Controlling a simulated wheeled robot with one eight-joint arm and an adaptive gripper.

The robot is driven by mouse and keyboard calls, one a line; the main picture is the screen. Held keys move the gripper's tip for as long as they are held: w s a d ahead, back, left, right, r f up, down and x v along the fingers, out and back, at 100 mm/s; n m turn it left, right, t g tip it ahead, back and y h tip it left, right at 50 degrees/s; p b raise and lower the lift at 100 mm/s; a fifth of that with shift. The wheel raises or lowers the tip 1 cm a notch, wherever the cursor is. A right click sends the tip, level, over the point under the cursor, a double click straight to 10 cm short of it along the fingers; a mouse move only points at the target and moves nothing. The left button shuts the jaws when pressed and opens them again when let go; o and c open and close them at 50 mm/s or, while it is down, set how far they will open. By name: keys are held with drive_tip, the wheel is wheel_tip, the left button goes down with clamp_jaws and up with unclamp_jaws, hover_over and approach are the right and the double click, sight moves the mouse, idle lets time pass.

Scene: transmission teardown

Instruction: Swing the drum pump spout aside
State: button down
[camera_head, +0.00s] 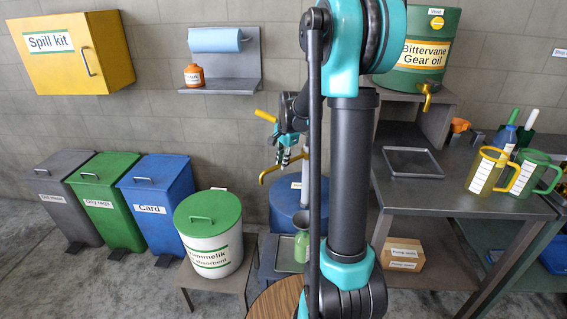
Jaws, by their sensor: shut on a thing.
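The blue drum (283,206) stands behind my arm, which hides its right part. A yellow pump spout (272,173) curves above the drum's top, with its bent end toward the left. A yellow handle (265,115) shows higher up, left of my wrist. My gripper (284,161), teal and black with pale fingertips, points down at the spout above the drum. It is shut on the spout, as far as the small view shows; the exact contact is hard to see.
A green vessel (302,240) stands in front of the drum, partly behind my arm. A white absorbent bin with a green lid (208,213) stands on a low stand to the left. A grey workbench (455,200) with yellow (486,171) and green (535,174) jugs is at right.

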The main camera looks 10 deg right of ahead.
drive_tip(key=c, duration=1.5)
unclamp_jaws()
drive_tip(key=r, duration=0.4)
drive_tip(key=s+r, duration=0.1)
drive_tip(key=r, duration=0.3)
drive_tip(key=s+d+r, duration=0.1)
drive_tip(key=r, duration=0.2)
drive_tip(key=shift+r, duration=0.4)
drive_tip(key=s+f+n, duration=0.4)
drive_tip(key=s+f, duration=0.1)
drive_tip(key=s, duration=0.3)
drive_tip(key=s+f+n+t, duration=0.1)
drive_tip(key=s+f+n, duration=0.3)
drive_tip(key=s, duration=0.5)
drive_tip(key=s+a+f+n+t+h, duration=0.1)
drive_tip(key=s+f+n, duration=0.3)
drive_tip(key=s+f, duration=0.4)
drive_tip(key=shift+s+f+n, duration=0.1)
drive_tip(key=shift+s+n, duration=0.2)
drive_tip(key=shift+n, duration=0.1)
